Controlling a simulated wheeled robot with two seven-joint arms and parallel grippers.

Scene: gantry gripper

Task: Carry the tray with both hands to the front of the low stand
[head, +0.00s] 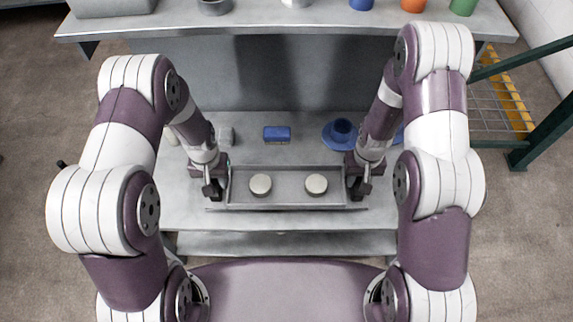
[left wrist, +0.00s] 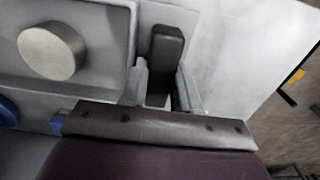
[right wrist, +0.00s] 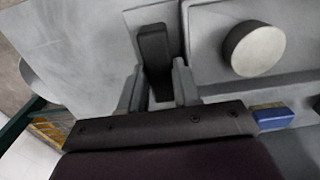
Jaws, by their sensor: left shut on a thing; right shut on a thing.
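The grey tray (head: 288,203) is at the front part of the low stand (head: 190,222) in the head view. Two round pale pucks stand in it, a left one (head: 260,184) and a right one (head: 316,184). My left gripper (head: 212,190) is shut on the tray's dark left handle (left wrist: 166,55). My right gripper (head: 357,188) is shut on the tray's dark right handle (right wrist: 154,50). One puck shows near each handle in the wrist views. I cannot tell whether the tray's underside touches the stand.
Behind the tray are a blue block (head: 277,134), a blue cup (head: 342,131) on a blue saucer, and a small pale object (head: 226,136). A higher grey shelf (head: 290,24) carries several cups. A green-framed rack (head: 545,130) stands to the right.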

